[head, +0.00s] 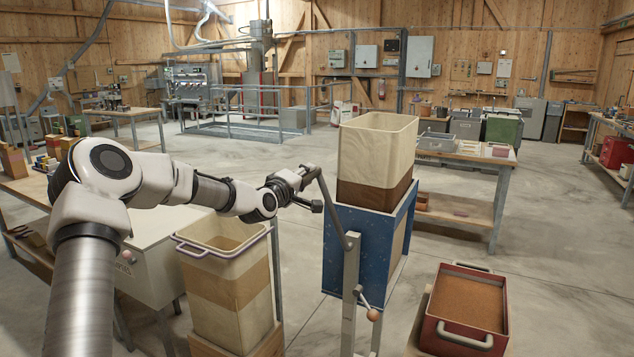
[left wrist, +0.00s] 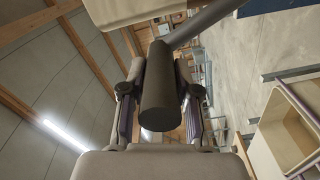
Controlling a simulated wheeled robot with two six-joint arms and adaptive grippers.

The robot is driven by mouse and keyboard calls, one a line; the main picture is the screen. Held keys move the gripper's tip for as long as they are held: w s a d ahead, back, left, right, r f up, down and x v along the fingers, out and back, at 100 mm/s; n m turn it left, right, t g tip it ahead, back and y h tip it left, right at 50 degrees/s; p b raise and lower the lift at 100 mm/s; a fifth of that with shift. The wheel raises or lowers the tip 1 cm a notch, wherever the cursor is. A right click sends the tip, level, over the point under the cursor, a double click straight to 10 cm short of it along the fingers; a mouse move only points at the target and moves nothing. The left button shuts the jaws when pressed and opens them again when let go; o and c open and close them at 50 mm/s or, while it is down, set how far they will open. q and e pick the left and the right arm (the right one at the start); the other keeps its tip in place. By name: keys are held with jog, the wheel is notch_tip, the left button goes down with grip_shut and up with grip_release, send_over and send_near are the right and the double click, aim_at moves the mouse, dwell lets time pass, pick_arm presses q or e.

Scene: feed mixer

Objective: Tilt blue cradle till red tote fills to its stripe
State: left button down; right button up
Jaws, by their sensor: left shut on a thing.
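The blue cradle (head: 345,250) stands upright in the middle and holds a tall cream bin (head: 378,150) with a brown lower part. A grey lever (head: 335,215) rises from the cradle's side. My left gripper (head: 300,183) is shut on the lever's handle; in the left wrist view the dark round handle (left wrist: 159,95) lies between the two fingers (left wrist: 160,88). The red tote (head: 430,330) sits low at the front right, with brown feed (head: 470,303) inside and grey handles. I cannot make out its stripe. My right gripper is not in view.
A cream bin with brown bands (head: 222,290) stands left of the cradle, below my left arm. A workbench (head: 465,160) with trays is behind the cradle. A small crank with a wooden knob (head: 372,314) juts out at the front. Open floor lies right of the tote.

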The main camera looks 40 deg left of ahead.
pick_arm(q)
jog(key=shift+a+f, duration=0.25)
jog(key=shift+a, duration=0.1)
jog(key=c, duration=0.9)
grip_release()
jog(key=shift+s, duration=0.1)
jog(key=shift+o, duration=0.3)
jog(key=shift+a+f, duration=0.1)
jog(key=shift+a, duration=0.05)
